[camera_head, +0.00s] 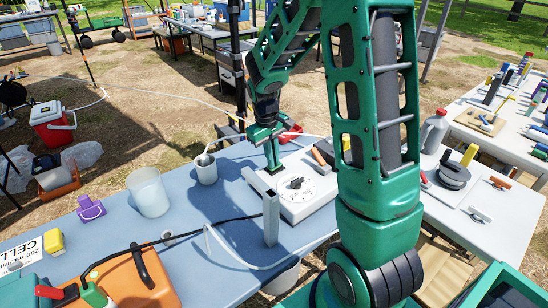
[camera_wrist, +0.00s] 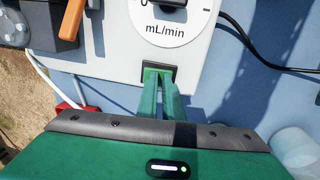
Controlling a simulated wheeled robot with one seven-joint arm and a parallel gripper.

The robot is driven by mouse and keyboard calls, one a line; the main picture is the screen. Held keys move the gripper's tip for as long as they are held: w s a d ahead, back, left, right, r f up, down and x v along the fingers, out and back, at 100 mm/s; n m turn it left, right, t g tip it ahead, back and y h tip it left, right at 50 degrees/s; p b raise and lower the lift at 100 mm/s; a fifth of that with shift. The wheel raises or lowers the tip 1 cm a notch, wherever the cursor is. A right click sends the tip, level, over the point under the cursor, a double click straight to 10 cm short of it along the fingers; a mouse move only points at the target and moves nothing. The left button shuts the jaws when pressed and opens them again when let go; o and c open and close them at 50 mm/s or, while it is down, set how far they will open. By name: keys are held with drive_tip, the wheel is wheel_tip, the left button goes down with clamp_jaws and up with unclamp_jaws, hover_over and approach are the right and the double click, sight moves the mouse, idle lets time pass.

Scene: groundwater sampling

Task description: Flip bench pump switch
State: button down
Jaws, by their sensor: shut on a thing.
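The bench pump (camera_head: 318,205) is a white box on the blue table, with a round white dial (camera_head: 297,184) and black knob on top. In the wrist view the dial (camera_wrist: 178,28) is marked mL/min. The pump switch (camera_wrist: 160,67) is a small dark piece in the pump's top face, beside the dial, partly hidden by my green fingertips. My gripper (camera_wrist: 158,84) reaches down onto it with its fingers shut on it. In the head view my gripper (camera_head: 273,166) meets the pump's far left part, and the switch is hidden.
A grey upright post (camera_head: 271,218) stands in front of the pump. A grey cup (camera_head: 206,171) and a translucent beaker (camera_head: 149,193) stand left of it. A black cable (camera_wrist: 247,43) runs from the pump.

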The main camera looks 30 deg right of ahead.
drive_tip(key=shift+s+a+f, duration=0.15)
drive_tip(key=shift+s+f, duration=0.05)
drive_tip(key=shift+w+r, duration=0.15)
drive_tip(key=shift+r, duration=0.3)
wheel_tip(320, 180, up, 13)
drive_tip(key=a, duration=0.1)
drive_tip(key=shift+a+r, duration=0.15)
drive_tip(key=shift+a, duration=0.15)
drive_tip(key=shift+d+r+h, duration=0.15)
drive_tip(key=shift+d+h, duration=0.1)
drive_tip(key=shift+h, duration=0.05)
drive_tip(key=d+f, duration=0.1)
drive_tip(key=f, duration=0.8)
drive_tip(key=d+f, duration=0.1)
drive_tip(key=f, duration=0.3)
drive_tip(key=shift+w+d+f, duration=0.1)
drive_tip(key=shift+d+f, duration=0.25)
drive_tip(key=shift+f, duration=0.05)
